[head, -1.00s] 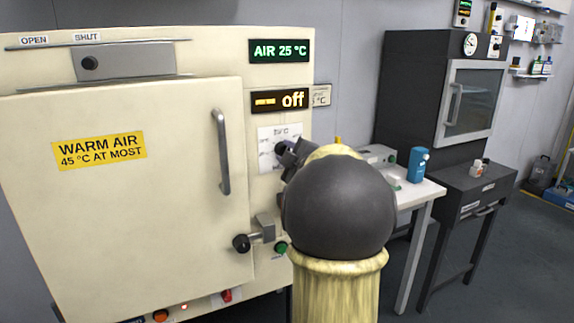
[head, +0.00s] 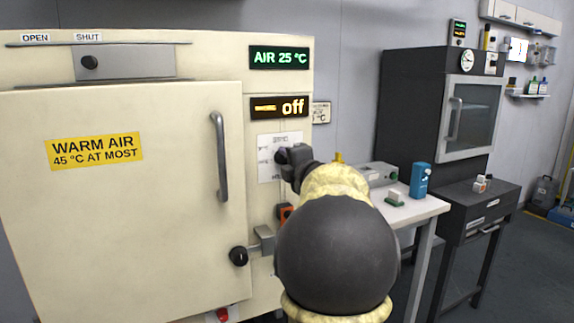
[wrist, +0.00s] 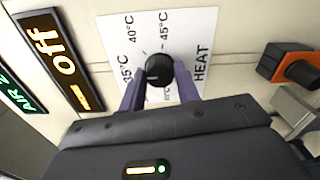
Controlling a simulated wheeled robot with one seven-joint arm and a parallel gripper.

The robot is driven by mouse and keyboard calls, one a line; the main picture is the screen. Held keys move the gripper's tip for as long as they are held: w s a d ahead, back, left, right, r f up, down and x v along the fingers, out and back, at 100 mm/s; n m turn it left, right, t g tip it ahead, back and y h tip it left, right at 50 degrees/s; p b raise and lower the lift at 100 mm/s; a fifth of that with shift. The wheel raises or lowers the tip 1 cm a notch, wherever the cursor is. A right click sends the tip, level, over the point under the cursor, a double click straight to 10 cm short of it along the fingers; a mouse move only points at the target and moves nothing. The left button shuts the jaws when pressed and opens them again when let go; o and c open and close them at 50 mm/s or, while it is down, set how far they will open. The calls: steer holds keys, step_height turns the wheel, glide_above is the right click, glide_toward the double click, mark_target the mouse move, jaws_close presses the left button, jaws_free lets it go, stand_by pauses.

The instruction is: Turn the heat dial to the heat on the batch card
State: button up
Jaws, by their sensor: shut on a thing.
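The heat dial (wrist: 158,68) is a black round knob on a white scale plate (wrist: 196,28) marked 35, 40 and 45 °C and "HEAT". My gripper (wrist: 159,82) has its two fingers on either side of the knob and is shut on it. In the head view my gripper (head: 294,164) reaches the plate (head: 268,170) and mostly hides the dial. I cannot tell exactly where the knob's mark points. The heat display (head: 279,107) reads "off". A small card (head: 321,113) ending in "°C" is on the wall beside the oven, its figure not readable.
The cream oven (head: 120,220) has its door shut, with a vertical handle (head: 220,155) and a black-knobbed latch (head: 239,256). Its air display (head: 279,57) reads 25 °C. An orange-and-black switch (wrist: 290,66) is near the dial. A white table (head: 425,208) stands to the right.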

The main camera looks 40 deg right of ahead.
steer(key=shift+f, duration=0.15)
steer(key=o, duration=1)
steer(key=shift+c, duration=0.2)
steer(key=p+v, duration=0.1)
steer(key=v, duration=1.6)
steer(key=shift+s, duration=0.2)
